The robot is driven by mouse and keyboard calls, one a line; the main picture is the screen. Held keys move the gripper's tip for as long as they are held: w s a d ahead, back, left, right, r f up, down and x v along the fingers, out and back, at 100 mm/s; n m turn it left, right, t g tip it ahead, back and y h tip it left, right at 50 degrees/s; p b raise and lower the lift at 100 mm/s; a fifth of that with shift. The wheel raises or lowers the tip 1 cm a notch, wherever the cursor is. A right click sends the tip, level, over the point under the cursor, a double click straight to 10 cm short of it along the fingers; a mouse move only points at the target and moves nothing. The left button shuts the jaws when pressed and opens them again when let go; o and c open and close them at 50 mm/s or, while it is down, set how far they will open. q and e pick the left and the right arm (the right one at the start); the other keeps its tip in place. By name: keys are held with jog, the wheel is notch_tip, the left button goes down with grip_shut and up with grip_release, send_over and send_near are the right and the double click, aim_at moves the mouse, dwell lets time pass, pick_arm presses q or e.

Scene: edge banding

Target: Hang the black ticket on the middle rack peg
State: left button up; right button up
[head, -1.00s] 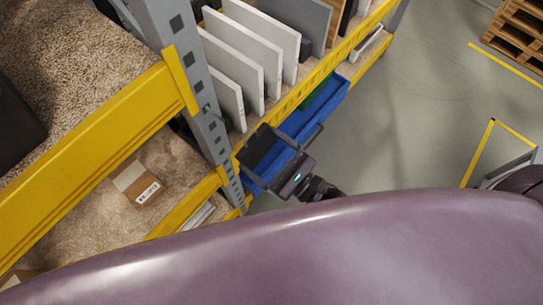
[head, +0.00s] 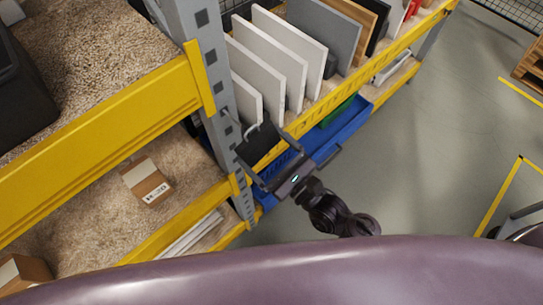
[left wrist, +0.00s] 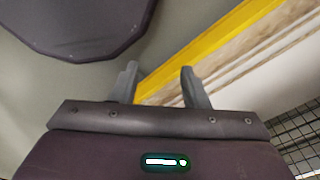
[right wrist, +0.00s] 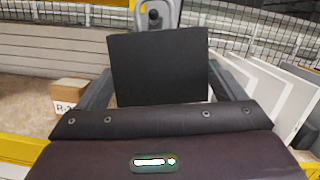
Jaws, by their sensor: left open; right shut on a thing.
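My right gripper (head: 262,146) is shut on the black ticket (head: 257,150), a flat dark panel held beside the grey rack post (head: 207,62). The ticket (right wrist: 160,68) stands upright between the fingers in the right wrist view. Behind its top edge is the grey post, with a light metal loop or peg (right wrist: 153,14) on it. A thin peg also shows on the post in the head view (head: 231,117). I cannot tell whether the ticket touches a peg; the other pegs are not clear. My left gripper (left wrist: 160,86) is open and empty in the left wrist view.
White panels (head: 268,70) and a grey panel (head: 325,30) stand on the shelf right of the post. A blue bin (head: 345,130) is below them. Yellow beams (head: 110,140) border the shelves. A cardboard box (head: 146,180) lies on the lower left shelf. Open floor (head: 430,150) is at right.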

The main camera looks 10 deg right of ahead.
jog(key=shift+w+a+f+b, duration=0.15)
jog(key=shift+w+a+b, duration=0.35)
jog(key=shift+w+b, duration=0.15)
jog(key=shift+b+x, duration=0.9)
jog(key=shift+x, duration=0.1)
jog(key=shift+w+a+f+b, duration=0.2)
jog(key=shift+w+a+b, duration=0.1)
jog(key=shift+w, duration=0.2)
pick_arm(q)
jog(key=f, duration=0.2)
jog(key=s+f+p, duration=0.1)
jog(key=shift+d+f, duration=0.15)
jog(key=shift+d, duration=0.1)
pick_arm(e)
jog(key=shift+w+a+f, duration=0.3)
jog(key=shift+w+f, duration=0.1)
jog(key=shift+w, duration=0.05)
pick_arm(q)
jog(key=shift+a, duration=0.1)
